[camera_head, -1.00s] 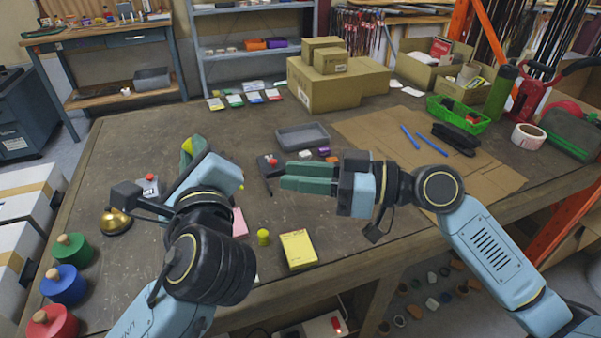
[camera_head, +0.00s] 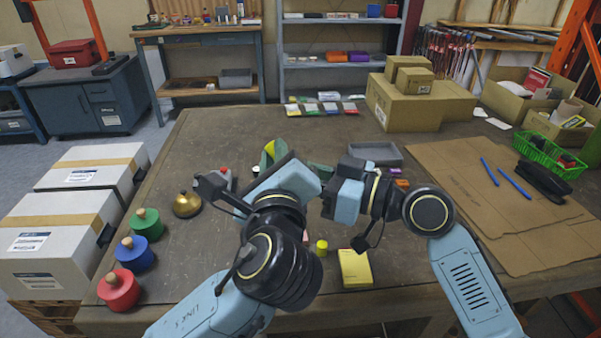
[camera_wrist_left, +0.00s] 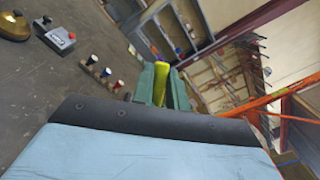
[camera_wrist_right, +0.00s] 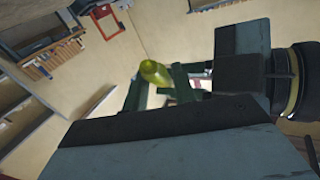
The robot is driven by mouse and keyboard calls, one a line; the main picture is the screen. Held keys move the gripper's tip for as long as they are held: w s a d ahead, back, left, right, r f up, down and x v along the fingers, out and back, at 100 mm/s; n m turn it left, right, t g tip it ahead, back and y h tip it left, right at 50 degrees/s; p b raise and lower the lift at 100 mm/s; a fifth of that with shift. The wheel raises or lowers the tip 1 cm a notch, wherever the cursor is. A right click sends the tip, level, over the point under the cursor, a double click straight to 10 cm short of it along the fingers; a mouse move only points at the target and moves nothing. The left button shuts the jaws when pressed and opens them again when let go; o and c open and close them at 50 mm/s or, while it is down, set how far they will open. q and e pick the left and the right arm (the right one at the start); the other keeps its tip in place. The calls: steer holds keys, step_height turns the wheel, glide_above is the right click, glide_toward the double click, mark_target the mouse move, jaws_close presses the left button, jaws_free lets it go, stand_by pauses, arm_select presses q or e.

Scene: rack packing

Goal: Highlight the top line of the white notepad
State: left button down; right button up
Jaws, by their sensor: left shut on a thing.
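My left gripper (camera_head: 274,154) is shut on a yellow highlighter (camera_head: 270,151) and holds it above the table. The highlighter also shows between the green fingers in the left wrist view (camera_wrist_left: 161,72). My right gripper (camera_head: 320,171) is close to the right of the left one; its fingers are partly hidden in the head view. In the right wrist view its fingers (camera_wrist_right: 155,92) look apart, with the highlighter (camera_wrist_right: 155,72) just beyond them. I cannot make out a white notepad; my left arm hides part of the front table. A yellow notepad (camera_head: 355,268) lies near the front edge.
A short yellow cylinder (camera_head: 321,247) stands beside the yellow notepad. A brass bell (camera_head: 187,204) and green, blue and red (camera_head: 119,290) knobbed weights stand at the left. A grey tray (camera_head: 375,152), cardboard boxes (camera_head: 410,105) and a green basket (camera_head: 550,153) are farther back.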

steer(key=shift+c, duration=0.2)
jaws_close()
arm_select(q)
steer(key=c, duration=1.3)
jaws_free()
